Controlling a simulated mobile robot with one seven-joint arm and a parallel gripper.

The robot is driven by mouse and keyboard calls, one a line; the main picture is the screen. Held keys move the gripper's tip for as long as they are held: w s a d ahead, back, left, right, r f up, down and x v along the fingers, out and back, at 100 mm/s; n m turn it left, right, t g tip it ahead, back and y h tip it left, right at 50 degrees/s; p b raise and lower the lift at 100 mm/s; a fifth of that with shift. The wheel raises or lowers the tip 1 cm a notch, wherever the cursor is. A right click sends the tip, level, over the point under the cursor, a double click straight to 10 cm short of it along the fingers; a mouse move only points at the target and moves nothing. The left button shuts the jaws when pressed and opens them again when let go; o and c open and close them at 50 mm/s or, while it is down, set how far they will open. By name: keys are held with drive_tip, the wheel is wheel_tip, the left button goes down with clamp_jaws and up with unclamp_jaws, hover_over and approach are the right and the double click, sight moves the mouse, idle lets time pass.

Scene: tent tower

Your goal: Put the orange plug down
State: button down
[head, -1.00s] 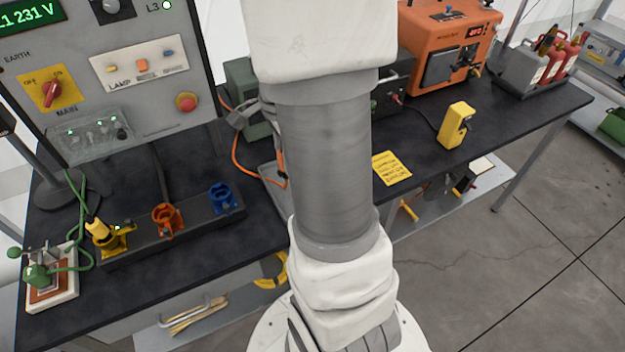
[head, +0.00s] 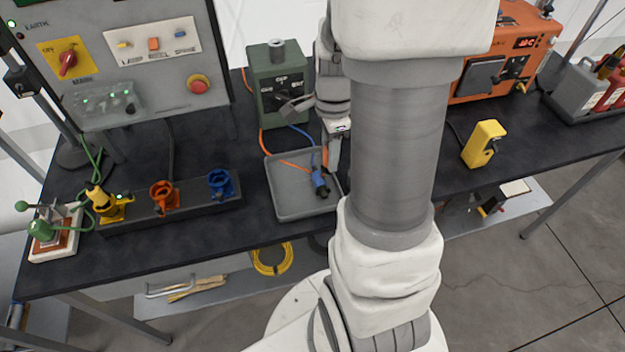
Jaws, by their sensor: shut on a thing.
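My gripper (head: 331,160) points down over the right part of a grey tray (head: 285,207) on the dark bench. It is shut on the orange plug (head: 325,157), of which only a thin orange strip shows beside the fingers. The rest is hidden by the gripper. An orange cable (head: 287,161) runs from the green box (head: 279,85) towards it. A blue plug (head: 319,181) lies in the tray just below my gripper, with its blue cable leading back to the green box. I cannot tell whether the orange plug touches the tray.
Left of the tray is a socket strip with a yellow plug (head: 98,196), an orange socket (head: 164,194) and a blue socket (head: 221,183). A yellow device (head: 484,144) stands to the right. The tray's left and front floor is clear.

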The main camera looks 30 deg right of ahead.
drive_tip(key=shift+w+f, duration=0.25)
drive_tip(key=shift+w, duration=0.05)
drive_tip(key=shift+w+a+f, duration=0.25)
drive_tip(key=shift+w+f, duration=1.5)
drive_tip(key=shift+w, duration=0.05)
drive_tip(key=shift+w+a+f, duration=0.2)
drive_tip(key=shift+w+f, duration=1.6)
drive_tip(key=shift+w, duration=0.05)
drive_tip(key=shift+w+a+f, duration=0.25)
drive_tip(key=shift+w+f, duration=1.5)
drive_tip(key=shift+w, duration=0.05)
drive_tip(key=shift+f, duration=0.15)
drive_tip(key=c, duration=0.5)
unclamp_jaws()
drive_tip(key=shift+c, duration=0.2)
